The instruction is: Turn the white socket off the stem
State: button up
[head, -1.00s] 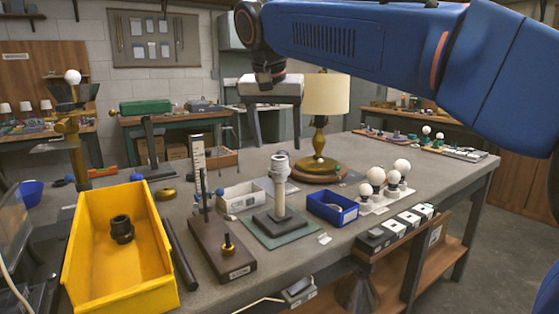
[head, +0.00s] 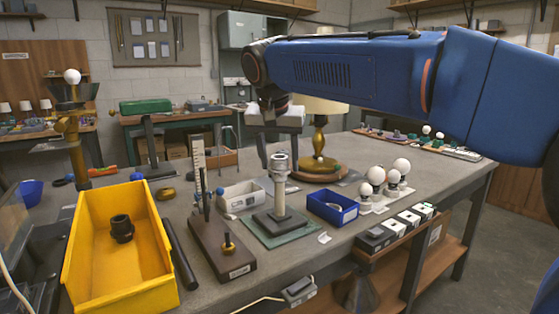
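The white socket (head: 279,163) sits on top of the pale upright stem (head: 280,199). The stem stands on a dark square base (head: 279,220) on a green mat (head: 262,236). My gripper (head: 279,154) points down with its palm above the socket. Its fingers are apart, one to the left and one to the right of the socket's top. I see no finger clearly touching the socket; how they line up in depth I cannot tell. Nothing shows held in the gripper.
A yellow bin (head: 90,255) with a black part (head: 121,229) stands at front left. A brown board with pegs (head: 222,250) is left of the mat. A blue tray (head: 333,208) and white bulbs (head: 402,166) are to the right. A lamp (head: 319,165) stands behind.

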jog(key=c, duration=0.7)
jog(key=n+y, duration=0.1)
jog(key=n, duration=0.2)
jog(key=shift+n, duration=0.3)
jog(key=shift+c, duration=0.3)
jog(key=shift+n+y, duration=0.9)
jog(key=shift+n, duration=0.8)
jog(key=n+y, duration=0.1)
jog(key=n, duration=0.1)
jog(key=n+g, duration=0.1)
jog(key=n, duration=0.2)
jog(key=shift+n+g+y, duration=0.3)
jog(key=shift+y, duration=0.1)
jog(key=shift+r+n, duration=0.1)
jog(key=shift+n, duration=0.5)
jog(key=shift+g, duration=0.3)
jog(key=n, duration=0.2)
jog(key=n+g, duration=0.1)
jog(key=n, duration=0.1)
jog(key=shift+n+g+y, duration=0.3)
jog(key=shift+y, duration=0.1)
jog(key=shift+n+g, duration=0.4)
jog(key=shift+n, duration=0.8)
